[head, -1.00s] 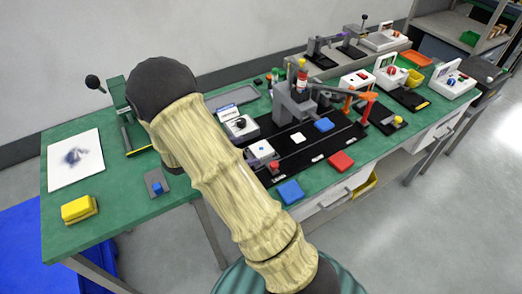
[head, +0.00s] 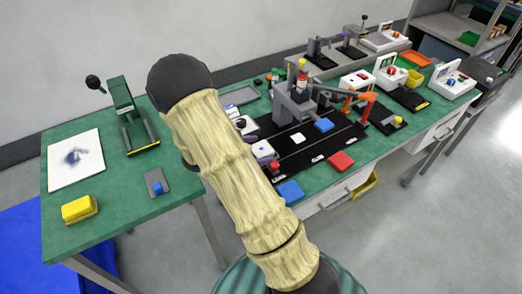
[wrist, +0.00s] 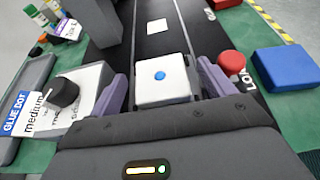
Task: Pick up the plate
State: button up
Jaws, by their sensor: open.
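A white square plate with a blue dot (wrist: 163,77) lies just ahead of my gripper in the wrist view. My gripper (wrist: 164,88) is open, with its purple fingers to the left and right of this plate; I cannot tell whether they touch it. In the head view the plate (head: 264,151) shows beside my forearm, at the near left end of a black track. A smaller plain white square (wrist: 157,26) lies farther along the track; it also shows in the head view (head: 299,138). My forearm hides most of my gripper in the head view.
A red knob (wrist: 232,64) and a blue block (wrist: 285,67) are right of the plate. A white box with a black knob (wrist: 68,95) is close on the left. A grey press (head: 294,103) stands over the track.

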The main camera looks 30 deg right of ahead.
aim_at(257, 150)
jog(key=c, duration=1.1)
jog(key=shift+c, duration=0.2)
jog(key=shift+r, duration=0.1)
notch_tip(257, 150, up, 10)
jog(key=p, duration=0.1)
jog(key=shift+w, duration=0.1)
dwell(0.4)
